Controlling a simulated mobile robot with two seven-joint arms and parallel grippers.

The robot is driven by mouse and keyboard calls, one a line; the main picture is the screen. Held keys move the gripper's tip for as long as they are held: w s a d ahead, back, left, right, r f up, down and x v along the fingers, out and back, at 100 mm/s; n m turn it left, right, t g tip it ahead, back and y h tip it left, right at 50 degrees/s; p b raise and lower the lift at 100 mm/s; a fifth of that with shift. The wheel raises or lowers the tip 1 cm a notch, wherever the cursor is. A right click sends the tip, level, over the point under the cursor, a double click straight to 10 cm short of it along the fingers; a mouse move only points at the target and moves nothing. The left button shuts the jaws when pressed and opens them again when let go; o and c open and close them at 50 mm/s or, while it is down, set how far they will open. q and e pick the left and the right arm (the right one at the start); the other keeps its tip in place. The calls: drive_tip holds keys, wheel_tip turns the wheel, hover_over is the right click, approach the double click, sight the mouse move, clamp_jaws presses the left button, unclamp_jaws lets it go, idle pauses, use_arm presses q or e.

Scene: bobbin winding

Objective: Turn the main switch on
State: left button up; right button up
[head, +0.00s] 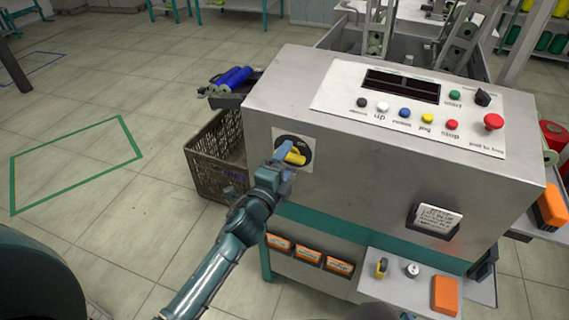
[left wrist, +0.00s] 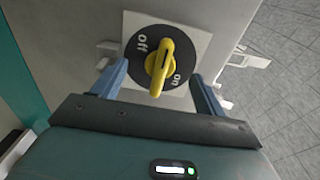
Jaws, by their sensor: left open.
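The main switch is a yellow knob (head: 295,157) on a round black dial on the grey machine's left front face. In the left wrist view the knob (left wrist: 158,65) stands lengthwise in the picture, slightly tilted, with "off" printed at its upper left and "on" at its lower right. My left gripper (head: 285,157) is at the switch, its blue fingers partly covering the dial in the head view. In the left wrist view the open gripper (left wrist: 160,74) has one finger on each side of the knob, with gaps visible. My right gripper is not in view.
The machine's sloped top panel (head: 340,105) carries several coloured buttons and a red emergency knob (head: 493,121). A brown crate (head: 205,160) stands left of the machine, below a dark tray with blue bobbins (head: 232,78). Orange boxes (head: 308,255) sit low in front.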

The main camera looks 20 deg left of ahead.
use_arm(q)
drive_tip(key=shift+w, duration=0.15)
drive_tip(key=shift+w+d, duration=0.15)
drive_tip(key=shift+w, duration=0.75)
drive_tip(key=shift+w, duration=0.1)
drive_tip(key=shift+c, duration=0.5)
